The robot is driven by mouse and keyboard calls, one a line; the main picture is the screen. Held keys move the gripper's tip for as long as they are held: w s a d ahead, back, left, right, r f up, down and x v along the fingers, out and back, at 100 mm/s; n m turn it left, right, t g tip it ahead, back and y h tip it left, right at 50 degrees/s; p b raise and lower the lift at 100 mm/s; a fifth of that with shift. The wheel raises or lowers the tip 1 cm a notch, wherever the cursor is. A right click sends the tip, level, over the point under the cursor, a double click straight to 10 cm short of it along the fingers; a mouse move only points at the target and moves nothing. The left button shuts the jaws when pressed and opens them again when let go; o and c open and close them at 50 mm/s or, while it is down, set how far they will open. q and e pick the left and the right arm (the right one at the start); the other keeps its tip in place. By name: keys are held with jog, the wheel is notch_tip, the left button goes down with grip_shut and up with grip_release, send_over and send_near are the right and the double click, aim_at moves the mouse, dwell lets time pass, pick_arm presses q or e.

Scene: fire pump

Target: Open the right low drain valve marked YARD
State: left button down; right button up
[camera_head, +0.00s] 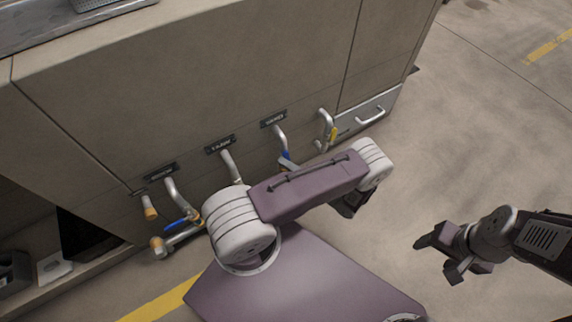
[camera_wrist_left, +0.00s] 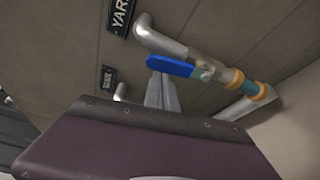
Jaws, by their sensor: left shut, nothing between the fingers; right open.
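The YARD plate (camera_wrist_left: 122,14) is on the panel in the left wrist view. Beside it a grey pipe (camera_wrist_left: 158,40) bends out to a valve body (camera_wrist_left: 206,70) with a brass-coloured ring. Its blue lever (camera_wrist_left: 170,66) points left from the valve body. In the head view the blue lever (camera_head: 286,157) shows partly, below the rightmost plate (camera_head: 273,119). My left gripper (camera_wrist_left: 161,88) is shut and empty, its tips just below the lever; I cannot tell if they touch. My own arm hides these fingers in the head view. My right gripper (camera_head: 443,257) is open and empty over the floor.
Other drain pipes stand to the left, one with a blue lever (camera_head: 176,222). A pipe with a yellow lever (camera_head: 333,133) stands to the right, by a drawer-like panel with a handle (camera_head: 370,116). The floor (camera_head: 480,130) at right is clear.

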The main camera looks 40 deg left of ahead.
pick_arm(q)
jog(key=shift+w+d+r, duration=0.15)
jog(key=shift+w+d, duration=0.05)
jog(key=shift+w, duration=0.25)
pick_arm(e)
jog(key=shift+w, duration=0.1)
pick_arm(q)
jog(key=shift+w, duration=0.15)
jog(key=s+d+p, duration=0.3)
jog(key=s+d, duration=0.1)
jog(key=d, duration=0.4)
jog(key=shift+s+d, duration=0.25)
pick_arm(e)
jog(key=r, duration=0.1)
jog(key=s+r, duration=0.1)
jog(key=a+r, duration=0.1)
jog(key=shift+s+r, duration=0.15)
